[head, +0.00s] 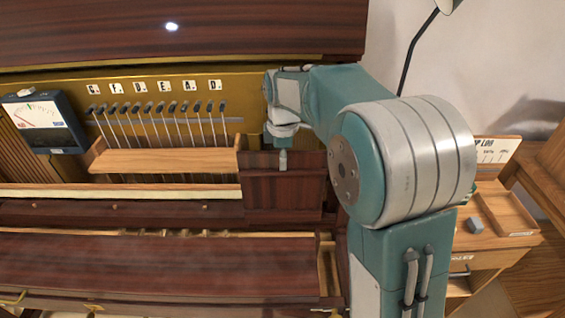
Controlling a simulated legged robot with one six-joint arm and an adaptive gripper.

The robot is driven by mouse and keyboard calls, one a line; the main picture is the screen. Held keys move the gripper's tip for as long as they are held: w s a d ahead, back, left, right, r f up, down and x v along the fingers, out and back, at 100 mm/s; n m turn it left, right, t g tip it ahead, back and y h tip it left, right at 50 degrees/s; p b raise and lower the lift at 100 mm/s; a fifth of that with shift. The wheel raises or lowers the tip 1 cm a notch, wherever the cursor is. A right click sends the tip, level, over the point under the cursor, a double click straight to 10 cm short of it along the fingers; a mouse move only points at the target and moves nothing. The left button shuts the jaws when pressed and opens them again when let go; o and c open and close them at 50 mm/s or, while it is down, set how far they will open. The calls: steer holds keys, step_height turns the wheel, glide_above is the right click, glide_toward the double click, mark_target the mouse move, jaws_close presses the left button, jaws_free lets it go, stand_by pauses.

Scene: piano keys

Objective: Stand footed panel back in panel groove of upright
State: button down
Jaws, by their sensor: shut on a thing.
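A dark reddish-brown wooden panel (283,195) stands about upright at the right end of the upright piano's open front. My gripper (283,160) is at the panel's top edge, shut on it, with the arm reaching in from the right. Much of the gripper is hidden by its own links. The upright (180,35) has a gold plate with strings and tuning pins behind the opening. A pale wooden strip (120,192) runs along the opening's lower edge to the panel's left side. I cannot make out the groove or the panel's feet, or whether the panel is seated.
A pale wooden ledge (165,161) crosses the opening left of the panel. A blue-cased meter (45,120) sits at far left. The dark keyboard lid (160,265) lies below. A side table with a wooden tray (505,210) stands at right, beyond my arm.

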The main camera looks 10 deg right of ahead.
steer(key=shift+w+d+f, duration=0.5)
steer(key=shift+w+f, duration=0.25)
steer(key=shift+f, duration=0.05)
steer(key=shift+w+d+f, duration=0.45)
steer(key=shift+w+f, duration=0.3)
steer(key=shift+w, duration=0.05)
steer(key=shift+w+d+f, duration=0.5)
steer(key=shift+w+f, duration=0.25)
steer(key=shift+f, duration=0.05)
stand_by(0.4)
steer(key=shift+f, duration=0.1)
stand_by(0.7)
steer(key=c, duration=0.6)
jaws_free()
